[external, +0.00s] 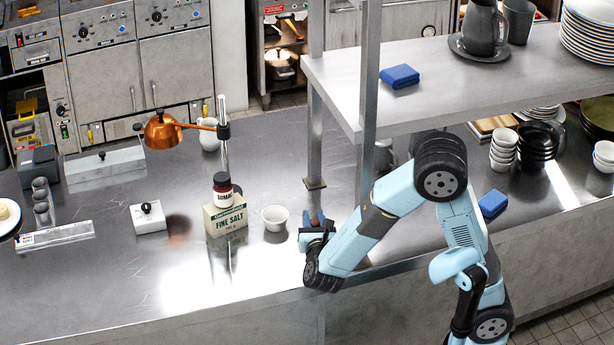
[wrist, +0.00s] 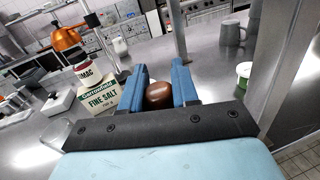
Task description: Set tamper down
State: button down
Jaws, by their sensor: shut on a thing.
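My gripper (wrist: 158,85) has its two blue fingers closed on the sides of the tamper, whose rounded brown top (wrist: 158,96) shows between them in the wrist view. The tamper's lower part is hidden behind the gripper's black crosspiece. In the external view my gripper (external: 316,222) is low over the steel counter (external: 150,265), near the shelf post. The tamper is hardly visible there, and I cannot tell whether its base touches the counter.
A fine salt box (external: 225,217) with a dark-lidded jar (external: 222,190) on it stands left of my gripper. A white ramekin (external: 275,217) is between them. The shelf post (external: 368,110) rises close by on the right.

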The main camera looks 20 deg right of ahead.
jog(key=w+a+f, duration=0.2)
jog(key=w+f, duration=0.1)
jog(key=w, duration=0.1)
jog(key=w+a+f, duration=0.1)
jog(key=w+f, duration=0.2)
jog(key=w+a+f, duration=0.2)
jog(key=w+f, duration=0.2)
jog(key=shift+w+a, duration=0.3)
jog(key=shift+f, duration=1.35)
jog(key=shift+f, duration=0.1)
jog(key=c, duration=0.8)
grip_release()
jog(key=shift+c, duration=0.2)
